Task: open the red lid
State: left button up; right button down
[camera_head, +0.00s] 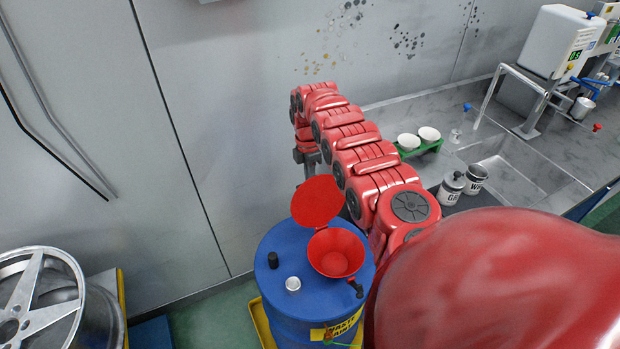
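The red lid (317,201) is a round disc standing raised at the back edge of the red funnel (337,252). The funnel's mouth is uncovered and its inside shows. The funnel sits on top of the blue drum (290,240). My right arm reaches in from the lower right, past the drum's right side and up behind the lid. A dark grey part of my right gripper (307,163) shows just behind and above the lid. Its fingertips are hidden or too small to make out, so I cannot tell whether it touches the lid. My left gripper is out of view.
A black cap (272,260) and a pale cap (293,284) are on the drum top. A metal wheel (40,300) stands at the lower left. Two white bowls in a green holder (420,149) and two canisters (462,183) are on the counter at right. A grey wall rises behind.

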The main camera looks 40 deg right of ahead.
jog(key=c, duration=0.9)
grip_release()
jog(key=shift+r, duration=0.15)
jog(key=shift+w, duration=0.1)
jog(key=shift+r, duration=0.2)
jog(key=r+p, duration=0.1)
jog(key=r, duration=0.4)
jog(key=r+p, duration=0.2)
jog(key=r, duration=0.4)
jog(key=w+r+p, duration=0.1)
jog(key=r+p, duration=0.1)
jog(key=r, duration=0.4)
jog(key=shift+w+d, duration=0.1)
